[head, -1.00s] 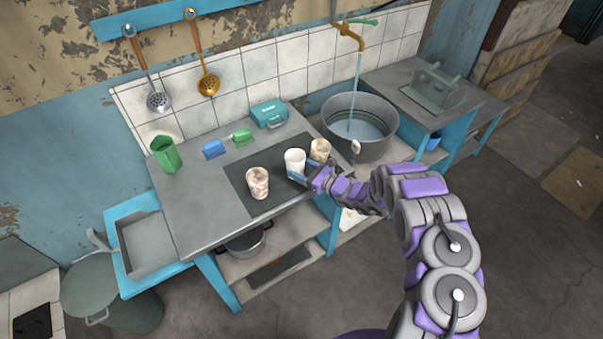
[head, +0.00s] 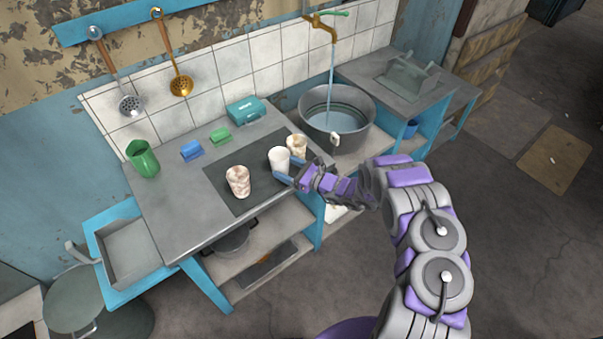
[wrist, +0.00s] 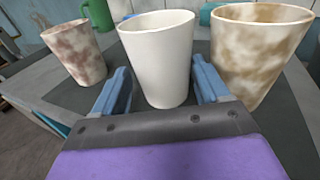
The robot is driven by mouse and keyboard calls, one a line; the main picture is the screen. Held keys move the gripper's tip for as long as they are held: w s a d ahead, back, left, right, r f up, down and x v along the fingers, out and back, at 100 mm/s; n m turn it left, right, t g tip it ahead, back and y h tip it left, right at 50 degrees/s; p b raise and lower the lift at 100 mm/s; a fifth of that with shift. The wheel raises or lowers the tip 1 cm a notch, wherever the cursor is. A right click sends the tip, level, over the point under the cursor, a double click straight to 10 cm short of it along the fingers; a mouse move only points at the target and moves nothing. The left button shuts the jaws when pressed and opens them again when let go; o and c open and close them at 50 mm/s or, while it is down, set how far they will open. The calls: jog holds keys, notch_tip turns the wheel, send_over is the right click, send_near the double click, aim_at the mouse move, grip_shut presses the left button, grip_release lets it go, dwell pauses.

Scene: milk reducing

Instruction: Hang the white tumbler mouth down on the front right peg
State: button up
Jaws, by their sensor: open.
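The white tumbler (head: 279,160) stands upright, mouth up, on the dark mat (head: 222,180) of the metal worktop. My gripper (head: 286,173) is open at the tumbler's near side. In the wrist view the tumbler (wrist: 160,58) stands between the two blue fingers, with a slight gap showing on the left; contact on the right is hard to tell. A grey rack-like piece (head: 405,77) stands on the side table at the right; single pegs cannot be made out.
A brown-stained tumbler (wrist: 258,50) stands close on the right and a reddish-stained one (wrist: 76,52) on the left. A basin (head: 355,130) under running water lies between worktop and side table (head: 375,75). A green jug (head: 143,160) stands at the worktop's left.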

jog(key=p+v, duration=0.2)
jog(key=v, duration=0.8)
jog(key=s+a+r+n+g+h, duration=0.25)
jog(key=s+r+n+g, duration=0.4)
jog(key=s+r, duration=0.4)
jog(key=s+a+r+n+g+h, duration=0.1)
jog(key=s+a+r+n+g, duration=0.3)
jog(key=s+r+n+g, duration=0.45)
jog(key=s+d+r+n+t+h, duration=0.1)
jog(key=s+d+r+n+h, duration=0.2)
jog(key=s, duration=0.6)
jog(key=s+d+r+n+t+h, duration=0.1)
jog(key=s+d+r+n+h, duration=0.2)
jog(key=s, duration=0.6)
jog(key=s+d+r+n+t+h, duration=0.1)
jog(key=s+d+r+n+h, duration=0.2)
jog(key=s+d+r+h, duration=0.2)
jog(key=s+d, duration=0.2)
jog(key=s, duration=0.2)
jog(key=shift+r+t, duration=0.2)
jog(key=shift+t, duration=0.1)
jog(key=shift+o, duration=0.2)
jog(key=shift+w+d, duration=0.1)
